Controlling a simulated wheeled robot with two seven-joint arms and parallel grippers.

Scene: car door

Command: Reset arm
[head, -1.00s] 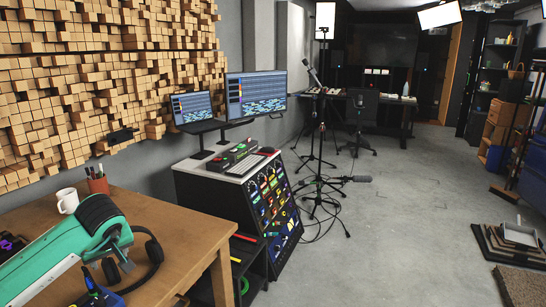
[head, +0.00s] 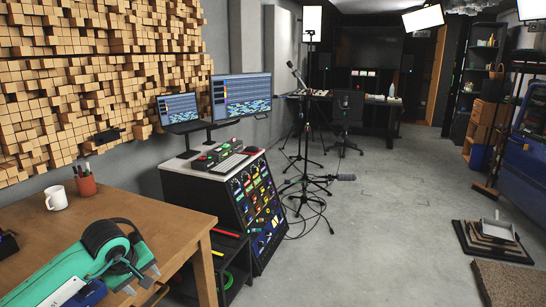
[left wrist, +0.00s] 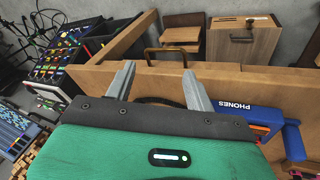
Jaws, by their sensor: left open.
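My left arm's green and black gripper (head: 143,279) reaches in from the lower left, over the right part of the wooden table. Its two grey fingers are apart; in the left wrist view the gripper (left wrist: 158,84) shows a wide gap. Black headphones (head: 130,230) lie on the table, partly hidden behind the gripper. In the left wrist view a dark band crosses behind the fingers; I cannot tell whether they touch it. My right gripper is in neither view. A blue car body (head: 526,150) stands at the right edge.
The wooden table (head: 185,225) holds a white mug (head: 56,198) and a pen cup (head: 86,186). A blue box marked PHONES (left wrist: 235,120) is near the gripper. A mixing rack (head: 225,205) and microphone stand (head: 308,150) stand beyond. Grey floor (head: 380,240) is open at centre right.

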